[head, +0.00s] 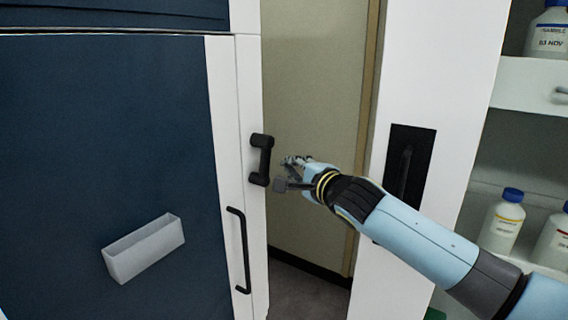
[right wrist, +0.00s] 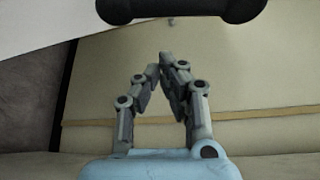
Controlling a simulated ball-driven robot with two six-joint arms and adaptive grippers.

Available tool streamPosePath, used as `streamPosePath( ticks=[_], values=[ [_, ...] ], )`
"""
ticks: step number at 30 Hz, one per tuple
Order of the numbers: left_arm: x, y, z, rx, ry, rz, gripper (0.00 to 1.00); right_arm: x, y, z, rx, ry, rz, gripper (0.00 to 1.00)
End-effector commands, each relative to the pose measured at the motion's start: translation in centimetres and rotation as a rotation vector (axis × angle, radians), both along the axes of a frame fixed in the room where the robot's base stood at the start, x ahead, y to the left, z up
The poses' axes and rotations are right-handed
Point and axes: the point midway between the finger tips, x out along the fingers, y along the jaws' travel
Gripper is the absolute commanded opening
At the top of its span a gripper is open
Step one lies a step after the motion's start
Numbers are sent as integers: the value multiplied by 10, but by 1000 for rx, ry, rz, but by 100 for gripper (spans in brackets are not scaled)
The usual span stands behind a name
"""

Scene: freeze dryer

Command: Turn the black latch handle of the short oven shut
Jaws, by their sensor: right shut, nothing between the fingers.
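The black latch handle (head: 261,159) is on the white edge of the dark blue front, and stands upright. In the right wrist view a black bar (right wrist: 180,10), which looks like this handle, crosses the top. My right gripper (head: 288,161) is just right of the handle in the head view, with a small gap in the picture. In the right wrist view its fingertips (right wrist: 160,65) come together with nothing between them, below the black bar. I cannot tell the exact depth between fingers and handle. My left gripper is not in view.
A longer black bar handle (head: 242,250) is below the latch. A pale open holder (head: 145,248) is on the blue front. A beige wall (head: 315,75) lies behind the gap. At right stand a white panel with a black recessed handle (head: 405,170) and shelves with bottles (head: 503,220).

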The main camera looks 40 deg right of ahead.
Motion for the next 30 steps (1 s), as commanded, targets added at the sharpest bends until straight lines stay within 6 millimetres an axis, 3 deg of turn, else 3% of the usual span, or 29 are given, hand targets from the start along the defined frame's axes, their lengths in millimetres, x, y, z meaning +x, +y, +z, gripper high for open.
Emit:
streamPosePath(
  ticks=[3, 7, 30],
  values=[
    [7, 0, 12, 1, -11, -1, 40, -6, 19, 5, 5, 2, 1, 0],
    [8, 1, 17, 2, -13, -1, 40, -8, 28, 7, 3, 2, 0, 0],
    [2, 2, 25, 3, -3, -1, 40, -10, 34, 6, 53, 25, 0, 0]
  ],
)
